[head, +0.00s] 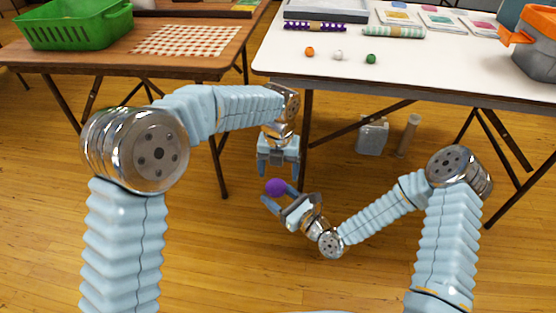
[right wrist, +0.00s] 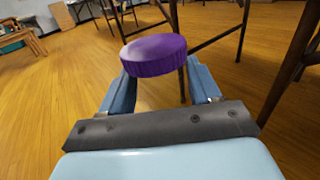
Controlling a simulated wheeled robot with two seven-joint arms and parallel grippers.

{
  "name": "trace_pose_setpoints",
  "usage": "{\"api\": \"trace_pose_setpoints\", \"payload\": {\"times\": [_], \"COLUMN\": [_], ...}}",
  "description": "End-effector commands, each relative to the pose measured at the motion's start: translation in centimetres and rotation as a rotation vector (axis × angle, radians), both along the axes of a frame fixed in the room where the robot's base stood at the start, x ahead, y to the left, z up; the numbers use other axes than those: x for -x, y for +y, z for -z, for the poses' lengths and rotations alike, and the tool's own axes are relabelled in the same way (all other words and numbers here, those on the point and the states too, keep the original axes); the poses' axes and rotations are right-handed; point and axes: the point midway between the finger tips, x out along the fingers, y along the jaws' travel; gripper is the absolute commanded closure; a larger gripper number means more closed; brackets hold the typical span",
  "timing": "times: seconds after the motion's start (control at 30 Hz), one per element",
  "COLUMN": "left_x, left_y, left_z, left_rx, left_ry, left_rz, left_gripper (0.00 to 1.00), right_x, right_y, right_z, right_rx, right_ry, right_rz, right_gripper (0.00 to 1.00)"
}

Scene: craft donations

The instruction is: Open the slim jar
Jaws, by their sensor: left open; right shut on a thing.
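A purple ribbed lid (head: 276,187) shows between my two grippers in the head view. In the right wrist view the lid (right wrist: 154,54) is a wide purple disc at the ends of my right fingers. My right gripper (head: 279,195) is shut on the slim jar, below the lid. The jar's body is hard to make out and may be clear; the floor tone shows between the fingers. My left gripper (head: 277,173) is open, pointing down just above the lid. I cannot tell whether its fingertips touch the lid.
A white table (head: 440,75) stands at the right, with small balls, rolls and an orange-and-grey container (head: 538,50). A brown table (head: 120,60) at the left holds a green basket (head: 75,28). Table legs stand close behind my grippers. A grey container (head: 373,136) sits beneath the white table.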

Motion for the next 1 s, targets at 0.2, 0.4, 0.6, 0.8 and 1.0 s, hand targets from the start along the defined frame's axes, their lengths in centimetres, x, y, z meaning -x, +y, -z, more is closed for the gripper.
{"api": "trace_pose_setpoints", "payload": {"times": [0.2, 0.4, 0.6, 0.8, 1.0], "left_x": [0.0, 0.0, 0.0, 0.0, 0.1], "left_y": [0.0, 0.0, 0.0, 0.0, -0.3], "left_z": [3.2, 4.2, 4.2, 4.2, 4.1], "left_rx": [0.0, 0.001, 0.001, 0.002, 0.005], "left_ry": [0.0, -0.001, -0.001, 0.0, -0.001], "left_rz": [0.0, -0.002, -0.002, -0.002, 0.0], "left_gripper": [0.19, 0.19, 0.19, 0.5, 0.77], "right_x": [0.0, 0.0, 0.0, 0.0, 0.0], "right_y": [0.0, 0.0, 0.0, 0.0, 0.1], "right_z": [0.0, 0.0, 0.0, 0.0, -0.1], "right_rx": [0.0, 0.0, 0.0, -0.001, -0.001], "right_ry": [0.0, 0.0, 0.0, -0.001, -0.001], "right_rz": [0.0, 0.0, 0.0, 0.0, -0.003], "right_gripper": [1.0, 1.0, 1.0, 1.0, 1.0]}}
